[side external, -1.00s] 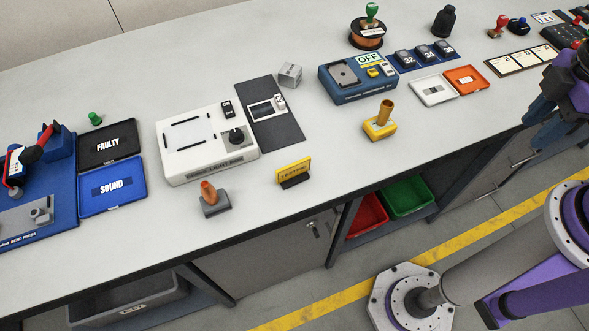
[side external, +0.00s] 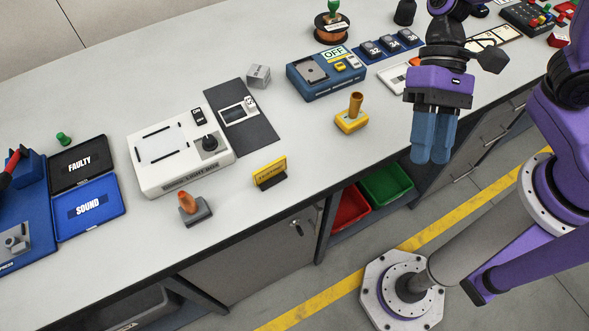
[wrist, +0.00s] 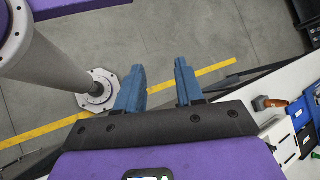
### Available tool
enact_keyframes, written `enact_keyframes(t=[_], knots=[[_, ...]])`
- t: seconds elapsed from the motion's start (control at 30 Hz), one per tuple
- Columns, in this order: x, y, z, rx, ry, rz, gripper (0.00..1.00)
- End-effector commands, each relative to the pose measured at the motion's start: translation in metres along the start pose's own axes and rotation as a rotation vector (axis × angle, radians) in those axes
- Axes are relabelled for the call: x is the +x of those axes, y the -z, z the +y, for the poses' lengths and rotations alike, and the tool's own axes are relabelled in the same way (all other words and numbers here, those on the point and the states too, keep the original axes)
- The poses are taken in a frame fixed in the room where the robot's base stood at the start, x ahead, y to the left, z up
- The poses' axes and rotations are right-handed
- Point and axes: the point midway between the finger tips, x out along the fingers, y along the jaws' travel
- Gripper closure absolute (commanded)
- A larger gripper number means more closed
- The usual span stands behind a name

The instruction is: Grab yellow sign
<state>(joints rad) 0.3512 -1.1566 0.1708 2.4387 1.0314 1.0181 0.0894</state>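The yellow sign (side external: 270,170) stands upright on a dark base near the front edge of the bench in the side view, with dark lettering on its face. I cannot make it out in the wrist view. My gripper (side external: 431,158) points down with blue fingers, well to the right of the sign and around the bench's front edge in the picture. In the wrist view my gripper (wrist: 160,66) has its two fingers apart with only the floor showing between them, so it is open and empty.
An orange-handled stamp (side external: 190,204) stands left of the sign, and a white light box (side external: 182,180) is behind it. A yellow block with a brown handle (side external: 352,122) stands between sign and gripper. Red (side external: 350,208) and green (side external: 388,186) bins sit under the bench.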

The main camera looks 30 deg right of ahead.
Motion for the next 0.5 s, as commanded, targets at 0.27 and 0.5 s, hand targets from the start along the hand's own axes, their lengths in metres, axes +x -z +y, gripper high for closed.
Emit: enact_keyframes(t=[0.27, 0.5], knots=[[0.002, 0.066, -0.084, 0.505, 0.390, -0.091, 0.63], [-0.012, 0.135, -0.123, 0.850, 0.695, -0.119, 0.63]])
